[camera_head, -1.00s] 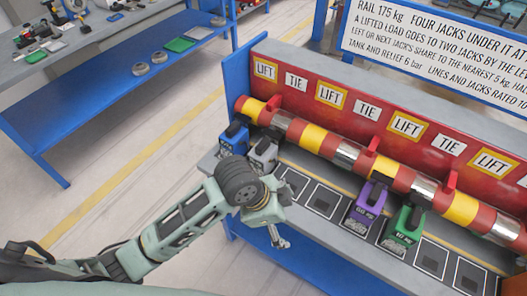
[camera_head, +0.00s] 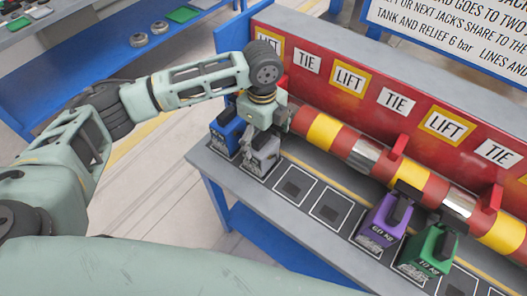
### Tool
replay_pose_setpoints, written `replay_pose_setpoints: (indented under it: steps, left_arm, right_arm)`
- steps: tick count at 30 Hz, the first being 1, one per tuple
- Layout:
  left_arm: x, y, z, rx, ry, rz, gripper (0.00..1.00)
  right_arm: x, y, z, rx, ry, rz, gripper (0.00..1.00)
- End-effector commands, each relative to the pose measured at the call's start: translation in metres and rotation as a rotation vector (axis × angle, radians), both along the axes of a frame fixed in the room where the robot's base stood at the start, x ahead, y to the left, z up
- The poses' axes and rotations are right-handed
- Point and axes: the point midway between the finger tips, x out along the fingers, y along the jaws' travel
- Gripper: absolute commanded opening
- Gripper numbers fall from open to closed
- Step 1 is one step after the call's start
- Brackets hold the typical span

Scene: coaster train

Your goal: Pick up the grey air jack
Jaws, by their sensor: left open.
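The grey air jack (camera_head: 260,158) stands on the left end of the bench, on an outlined pad. My left gripper (camera_head: 264,127) is directly over its top, pointing down, and overlaps its upper part. The gripper is open; its fingertips are hard to make out, and I cannot tell whether they touch the jack. My right gripper is not in view.
A blue jack (camera_head: 226,132) stands close on the left of the grey one. A purple jack (camera_head: 378,226) and a green jack (camera_head: 428,252) stand farther right, with empty pads (camera_head: 293,188) between. A red and yellow rail (camera_head: 345,142) runs behind the jacks.

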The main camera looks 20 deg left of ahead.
Motion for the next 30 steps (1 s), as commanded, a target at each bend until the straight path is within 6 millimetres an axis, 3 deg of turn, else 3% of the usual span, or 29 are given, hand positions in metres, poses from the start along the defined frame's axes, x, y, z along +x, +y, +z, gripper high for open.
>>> replay_pose_setpoints:
  steps: [6, 9, 19, 27, 30]
  left_arm:
    - [0.001, 0.001, -0.02, 0.003, 0.001, 0.002, 0.92]
    - [0.001, 0.002, -0.031, 0.002, 0.002, 0.001, 0.92]
    - [0.004, 0.005, -0.075, 0.002, 0.0, 0.001, 0.92]
    - [0.004, 0.005, -0.08, 0.001, -0.003, 0.0, 0.92]
    - [0.004, 0.005, -0.08, 0.001, -0.003, 0.0, 0.85]
  right_arm:
    - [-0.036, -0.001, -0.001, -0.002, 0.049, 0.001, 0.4]
    - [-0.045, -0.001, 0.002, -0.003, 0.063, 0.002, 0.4]
    - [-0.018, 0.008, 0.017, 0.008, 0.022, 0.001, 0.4]
    - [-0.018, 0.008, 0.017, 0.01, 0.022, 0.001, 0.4]
    - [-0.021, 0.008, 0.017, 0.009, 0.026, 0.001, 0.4]
